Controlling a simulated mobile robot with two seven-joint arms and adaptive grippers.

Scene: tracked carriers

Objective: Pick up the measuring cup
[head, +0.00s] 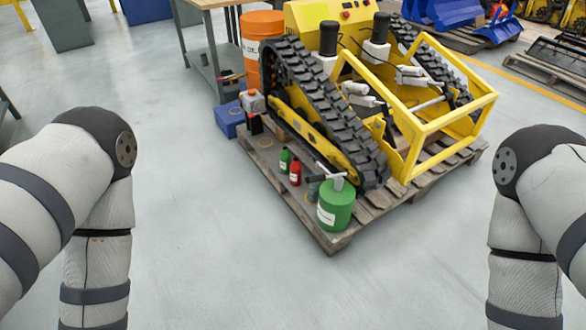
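I cannot make out a measuring cup for certain. A small grey-green cylinder (314,188) stands on the wooden pallet (330,242), partly hidden behind a green canister (336,208) with a metal handle or pump on top; whether it is a cup is too small to tell. A small green bottle (285,161) and a red bottle (295,174) stand just left of it. My arms come in at the left and right edges and run down out of the picture. Both grippers are out of view.
A yellow tracked carrier (418,140) with black tracks takes up most of the pallet. An orange drum (262,27), a workbench (212,60) and a blue box (229,118) stand behind on the left. The grey floor in front of the pallet is clear.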

